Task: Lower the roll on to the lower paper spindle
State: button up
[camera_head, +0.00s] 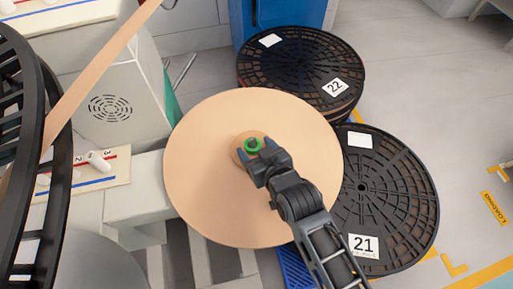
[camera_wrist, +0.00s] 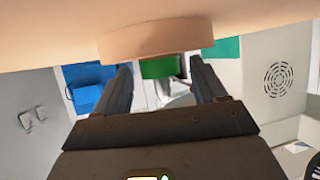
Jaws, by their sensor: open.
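A large tan disc (camera_head: 215,200) faces up in the middle of the head view. A smaller tan hub (camera_head: 237,152) and a green ring (camera_head: 247,150) with a dark centre sit at its middle. My gripper (camera_head: 257,151) is over the disc with its fingers parted at the green ring. In the wrist view, the disc (camera_wrist: 40,40) spans the top, with the hub (camera_wrist: 145,40) and green piece (camera_wrist: 160,68) standing out towards my open fingers (camera_wrist: 163,80). The green piece shows between the fingertips, with gaps at its sides. I cannot tell whether disc and hub are one roll, or make out the spindle behind them.
Black slotted reels labelled 22 (camera_head: 290,70) and 21 (camera_head: 385,205) lie at right. A large black reel (camera_head: 50,120) with a tan strip (camera_head: 100,70) stands at left by a grey vented housing (camera_head: 130,80). Marked floor (camera_head: 470,130) is open at far right.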

jog(key=shift+s+r, duration=0.1)
jog(key=shift+r, duration=0.1)
jog(key=v, duration=1.1)
jog(key=shift+s+d, duration=0.2)
jog(key=shift+s, duration=0.1)
jog(key=shift+r, duration=0.15)
jog(key=s+d+r+m+t+h, duration=0.2)
jog(key=s+d+r+m+h, duration=0.1)
jog(key=s+d, duration=1.05)
jog(key=s+d+r+m+t+h, duration=0.1)
jog(key=s+d+r, duration=0.3)
jog(key=s+r, duration=0.6)
jog(key=s+m+h, duration=0.1)
jog(key=s, duration=0.2)
jog(key=shift+r+h, duration=0.3)
jog(key=shift+h, duration=0.1)
jog(key=shift+s, duration=0.15)
